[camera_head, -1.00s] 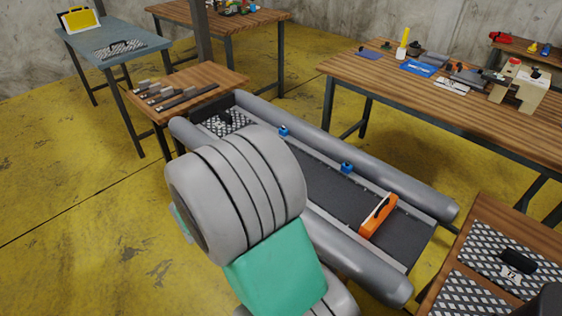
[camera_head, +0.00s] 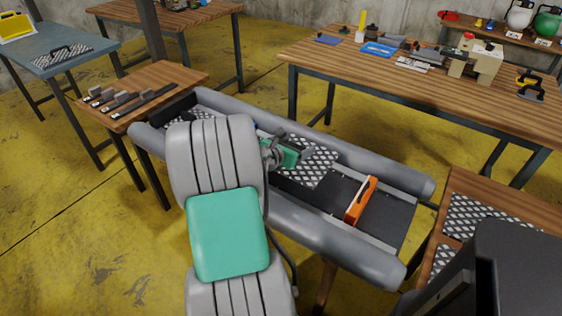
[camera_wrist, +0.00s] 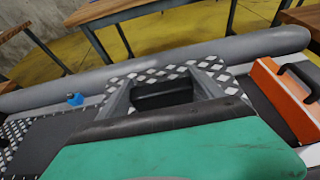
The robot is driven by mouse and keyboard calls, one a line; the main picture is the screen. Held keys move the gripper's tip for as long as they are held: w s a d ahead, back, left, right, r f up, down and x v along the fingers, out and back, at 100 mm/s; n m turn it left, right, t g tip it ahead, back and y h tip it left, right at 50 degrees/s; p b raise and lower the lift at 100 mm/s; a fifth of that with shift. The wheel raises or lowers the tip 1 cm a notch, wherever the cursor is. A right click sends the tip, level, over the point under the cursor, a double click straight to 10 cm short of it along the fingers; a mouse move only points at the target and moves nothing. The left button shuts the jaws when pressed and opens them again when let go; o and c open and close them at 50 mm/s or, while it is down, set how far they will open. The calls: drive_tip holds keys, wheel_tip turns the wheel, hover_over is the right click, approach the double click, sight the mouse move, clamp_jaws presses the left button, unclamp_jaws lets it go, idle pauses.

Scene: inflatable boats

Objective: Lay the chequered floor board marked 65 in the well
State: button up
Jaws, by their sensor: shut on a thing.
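A chequered board (camera_head: 316,166) is at my gripper (camera_head: 292,152), over the dark well (camera_head: 330,190) of the grey inflatable boat; its number is not readable. In the wrist view the board (camera_wrist: 222,68) shows beyond the fingers, and my gripper (camera_wrist: 165,95) is shut on its dark handle. The board looks roughly level, close above or on the well floor; I cannot tell if it touches. Another chequered board (camera_head: 200,118) lies in the far left end of the well, partly hidden by my arm.
The grey side tubes (camera_head: 360,158) flank the well. A blue fitting (camera_wrist: 75,99) sits by the far tube. More chequered boards (camera_head: 484,214) lie on the right bench, and a tool table (camera_head: 430,85) stands behind.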

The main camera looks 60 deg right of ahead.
drive_tip(key=w+f, duration=0.1)
drive_tip(key=f, duration=0.1)
drive_tip(key=w+d+f+b, duration=0.1)
drive_tip(key=w, duration=0.1)
drive_tip(key=w+d+f, duration=0.1)
drive_tip(key=f, duration=0.1)
drive_tip(key=shift+w+d+f, duration=0.1)
drive_tip(key=shift+w+f, duration=0.1)
drive_tip(key=shift+f, duration=0.15)
wheel_tip(320, 180, down, 4)
drive_tip(key=shift+w+r+b, duration=0.15)
drive_tip(key=shift+r+b, duration=0.1)
drive_tip(key=shift+b, duration=0.5)
drive_tip(key=shift+r, duration=0.1)
drive_tip(key=o, duration=1.9)
drive_tip(key=shift+f, duration=0.2)
drive_tip(key=shift+r, duration=0.15)
drive_tip(key=shift+a+r, duration=0.15)
drive_tip(key=shift+a, duration=0.1)
drive_tip(key=p+v, duration=0.2)
drive_tip(key=v, duration=0.9)
drive_tip(key=shift+w+a, duration=0.1)
drive_tip(key=shift+a, duration=0.15)
